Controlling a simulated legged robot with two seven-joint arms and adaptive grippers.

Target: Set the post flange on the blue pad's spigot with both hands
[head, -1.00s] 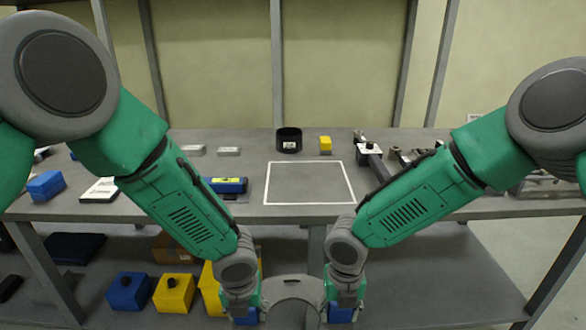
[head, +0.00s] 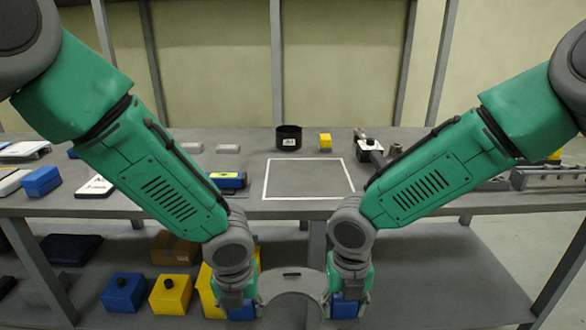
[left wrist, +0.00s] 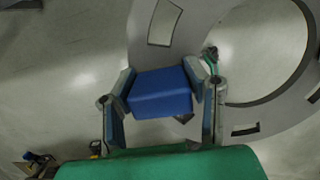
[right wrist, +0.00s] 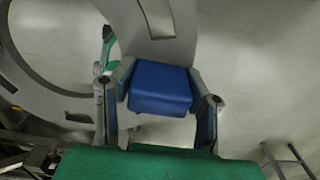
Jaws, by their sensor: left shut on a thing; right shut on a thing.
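A large grey ring-shaped plate (head: 292,280) with rectangular slots hangs low in front of me, cut off by the bottom of the head view. It also shows in the left wrist view (left wrist: 235,25) and the right wrist view (right wrist: 30,75). My left gripper (head: 240,308) is shut on a blue block (left wrist: 160,95) at the plate's left side. My right gripper (head: 347,305) is shut on another blue block (right wrist: 160,90) at its right side. A blue block with a black knob (head: 124,292) stands on the lower shelf.
A grey table (head: 250,208) spans the view, with a bare white-outlined square (head: 308,180) on top. Yellow blocks (head: 171,295) and a cardboard box (head: 175,248) are on the lower shelf (head: 420,270).

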